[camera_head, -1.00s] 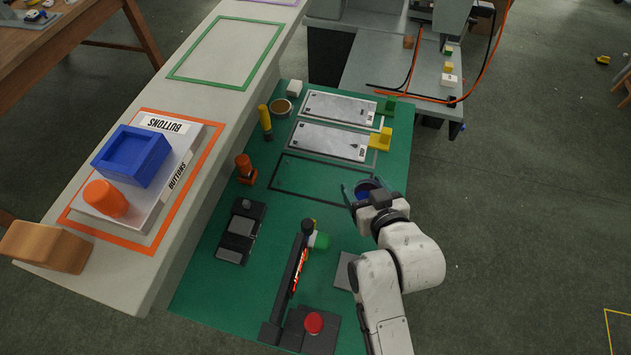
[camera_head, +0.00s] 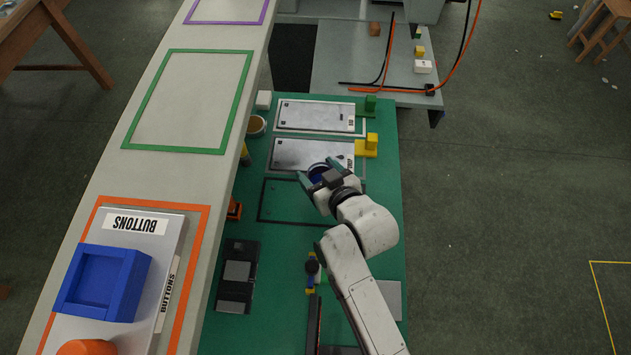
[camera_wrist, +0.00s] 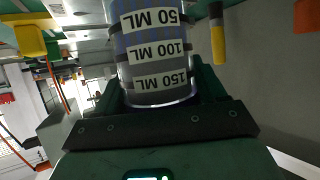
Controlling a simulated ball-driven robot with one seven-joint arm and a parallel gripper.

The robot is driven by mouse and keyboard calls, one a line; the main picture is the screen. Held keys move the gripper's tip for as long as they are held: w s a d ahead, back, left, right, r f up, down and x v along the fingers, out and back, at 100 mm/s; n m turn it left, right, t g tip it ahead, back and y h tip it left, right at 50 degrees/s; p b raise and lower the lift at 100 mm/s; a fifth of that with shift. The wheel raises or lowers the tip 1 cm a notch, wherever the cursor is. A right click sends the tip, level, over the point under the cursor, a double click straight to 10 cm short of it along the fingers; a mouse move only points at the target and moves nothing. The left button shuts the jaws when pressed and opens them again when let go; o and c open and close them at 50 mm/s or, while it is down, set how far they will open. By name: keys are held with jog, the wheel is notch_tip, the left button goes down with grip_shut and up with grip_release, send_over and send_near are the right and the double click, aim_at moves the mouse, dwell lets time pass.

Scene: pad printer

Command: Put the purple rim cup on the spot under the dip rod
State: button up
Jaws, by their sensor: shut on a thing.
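My gripper (camera_head: 319,171) is shut on a clear cup with a bluish-purple tint and a dark blue-purple rim (camera_head: 317,175). In the wrist view the cup (camera_wrist: 152,50) fills the space between the fingers, with white labels reading 50, 100 and 150 ML. In the head view it is over the upper right part of the black-outlined rectangle, beside the nearer metal plate. I cannot tell its height above the green table. A dark upright part with a round top (camera_head: 312,266) stands below the outline; I cannot tell if it is the dip rod. The spot under it is not distinguishable.
Two metal plates (camera_head: 305,115) lie at the back of the green table (camera_head: 388,200), with yellow (camera_head: 371,143) and green (camera_head: 370,104) blocks at their right. A dark button unit (camera_head: 238,272) is at left. The pale shelf (camera_head: 160,180) borders the table's left side.

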aim_at(315, 179)
jog(key=shift+f, duration=2.3)
jog(key=shift+f, duration=0.1)
jog(key=o, duration=1.1)
jog(key=shift+r, duration=0.25)
jog(key=b+v, duration=0.1)
jog(key=v, duration=1.1)
jog(key=shift+f, duration=0.15)
